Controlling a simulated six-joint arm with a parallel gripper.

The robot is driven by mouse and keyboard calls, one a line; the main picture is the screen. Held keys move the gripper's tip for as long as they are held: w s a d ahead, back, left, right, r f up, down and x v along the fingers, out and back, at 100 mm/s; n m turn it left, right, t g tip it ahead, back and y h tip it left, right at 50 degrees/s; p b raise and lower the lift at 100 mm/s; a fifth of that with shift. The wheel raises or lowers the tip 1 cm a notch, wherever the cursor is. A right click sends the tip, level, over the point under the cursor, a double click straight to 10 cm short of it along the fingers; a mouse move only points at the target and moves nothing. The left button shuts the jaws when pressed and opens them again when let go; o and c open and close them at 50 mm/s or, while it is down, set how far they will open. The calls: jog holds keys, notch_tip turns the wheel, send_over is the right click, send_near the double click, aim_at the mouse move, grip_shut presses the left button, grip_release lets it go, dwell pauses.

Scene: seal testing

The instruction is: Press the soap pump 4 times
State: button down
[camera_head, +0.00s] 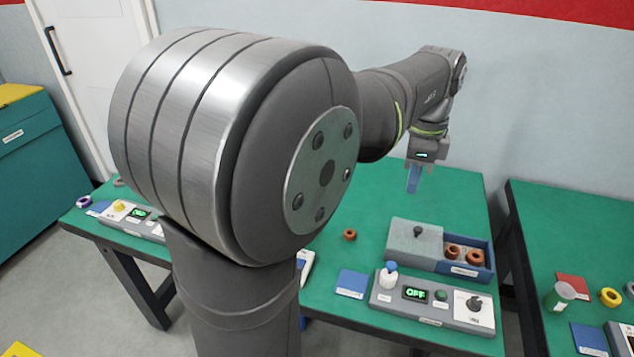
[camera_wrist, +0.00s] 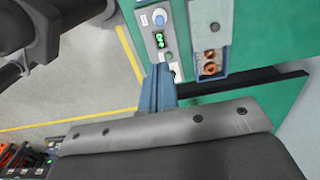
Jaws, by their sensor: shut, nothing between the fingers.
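The likely soap pump (camera_head: 388,276) is a small white bottle with a blue top, standing upright at the left end of a grey panel near the front of the green table. A white-and-blue thing in the wrist view (camera_wrist: 159,18) looks like the same one. My gripper (camera_head: 413,184) is shut and empty, pointing down above the far part of the table, well apart from the pump. Its blue fingers also show in the wrist view (camera_wrist: 158,90).
The grey panel (camera_head: 430,308) has a green "OFF" display and a dark knob (camera_head: 475,302). A blue bin (camera_head: 487,256) with brown rings and a grey lid-like block (camera_head: 412,238) stands behind it. A blue pad (camera_head: 351,283) lies left. My arm hides the table's middle.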

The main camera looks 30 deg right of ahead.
jog(key=shift+f, duration=0.1)
jog(key=m+t+y, duration=0.3)
jog(key=m+t, duration=0.1)
jog(key=m, duration=0.3)
send_over(391, 266)
notch_tip(391, 266, down, 9)
jog(key=f+m+t, duration=0.1)
jog(key=m, duration=0.1)
jog(key=f+m+t, duration=0.1)
jog(key=m+t, duration=0.1)
jog(key=s+f+m+t, duration=0.1)
jog(key=f+m, duration=0.1)
jog(key=m, duration=0.1)
jog(key=shift+d+t, duration=0.3)
jog(key=shift+d, duration=0.1)
jog(key=shift+f, duration=0.1)
jog(key=shift+f, duration=4.3)
jog(key=shift+f, duration=0.1)
jog(key=shift+f, duration=0.3)
